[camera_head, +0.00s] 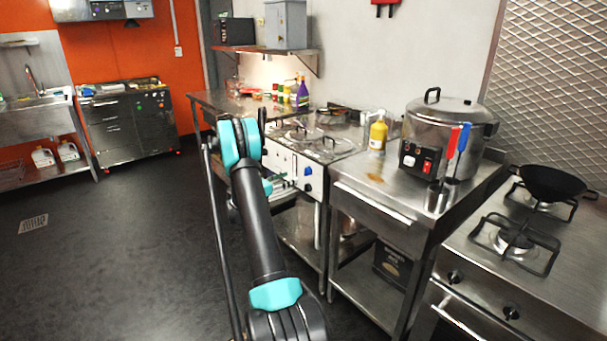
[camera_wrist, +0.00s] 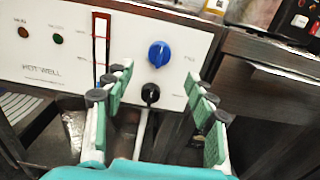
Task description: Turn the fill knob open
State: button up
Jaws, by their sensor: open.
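The fill knob is a round blue knob (camera_wrist: 159,54) on a white control panel (camera_wrist: 40,55), right of a red-framed vertical slot. A black knob or tap (camera_wrist: 150,94) sits just below it. In the head view the blue knob (camera_head: 308,171) shows small on the white front of the counter unit. My gripper (camera_wrist: 160,105) is open and empty, with its teal-padded fingers spread to the left and right below the blue knob. The fingertips appear short of the panel. In the head view my arm hides part of the panel and most of the gripper.
A steel table (camera_head: 375,190) with a large pot (camera_head: 445,135) and a yellow bottle (camera_head: 378,134) stands right of the panel. A gas stove (camera_head: 515,240) is farther right. Open dark floor (camera_head: 120,255) lies to the left.

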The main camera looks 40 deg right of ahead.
aim_at(307, 172)
jog(key=d, duration=0.9)
jog(key=shift+w+d, duration=0.25)
jog(key=shift+w, duration=0.1)
jog(key=c, duration=1.1)
